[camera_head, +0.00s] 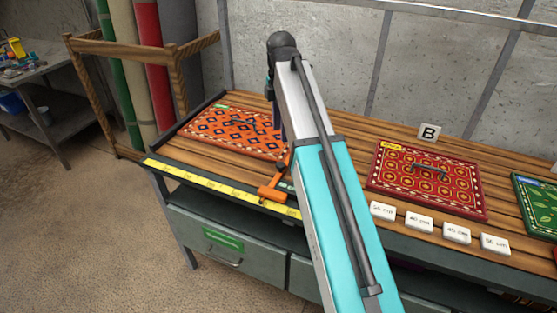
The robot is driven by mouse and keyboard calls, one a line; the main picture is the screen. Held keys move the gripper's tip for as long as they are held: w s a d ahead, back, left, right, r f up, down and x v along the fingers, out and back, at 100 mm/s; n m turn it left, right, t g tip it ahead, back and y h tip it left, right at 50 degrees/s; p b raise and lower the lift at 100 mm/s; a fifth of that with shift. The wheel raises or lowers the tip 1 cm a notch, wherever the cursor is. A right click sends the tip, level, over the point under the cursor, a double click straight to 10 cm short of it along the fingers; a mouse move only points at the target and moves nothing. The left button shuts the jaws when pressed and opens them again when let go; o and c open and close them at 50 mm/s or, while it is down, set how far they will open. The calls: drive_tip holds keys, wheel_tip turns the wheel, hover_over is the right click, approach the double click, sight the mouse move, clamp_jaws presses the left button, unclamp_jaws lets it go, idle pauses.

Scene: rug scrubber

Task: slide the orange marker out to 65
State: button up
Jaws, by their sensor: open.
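The orange marker (272,193) sits at the front edge of the wooden bench, on the yellow ruler strip (205,184). The ruler's numbers are too small to read, so I cannot tell the marker's reading. An orange bar runs back from the marker, partly behind my arm. My gripper (277,125) points down above the right part of the orange patterned rug (222,130), behind and above the marker and apart from it. The gripper is open and seems empty; my arm hides part of it.
A red rug (428,180) and a green rug (540,205) lie to the right. Several white cm tiles (419,222) line the front edge there. A "B" sign (429,132) stands behind. Rolled rugs in a wooden rack (85,90) stand left. Drawers (225,243) are below.

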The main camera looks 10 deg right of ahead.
sight(281, 164)
drive_tip(key=shift+f+p, duration=1.25)
drive_tip(key=shift+f, duration=5.4)
clamp_jaws()
